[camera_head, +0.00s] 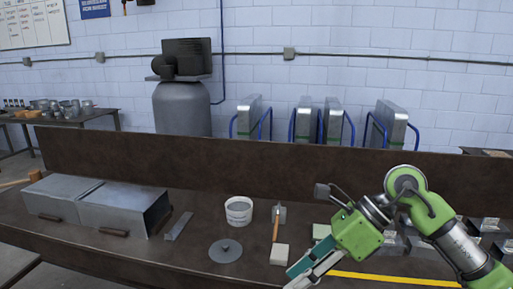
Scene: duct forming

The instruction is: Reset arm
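My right arm, green and grey, comes in from the right edge and bends down over the right half of the workbench (205,211). Its gripper (300,276) points down and to the left, near the front edge of the bench, by a pale block (279,255). Teal and light grey parts show at the gripper's end. I cannot tell whether the fingers are open or shut, or whether they hold anything. My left gripper is not in view.
Grey sheet-metal duct pieces (92,207) lie on the left. A metal strip (178,226), white bucket (239,211), grey disc (226,251) and hammer (276,224) stand or lie mid-bench. A yellow strip (395,279) and metal pieces (490,224) are at right. A raised back panel (200,163) borders the bench.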

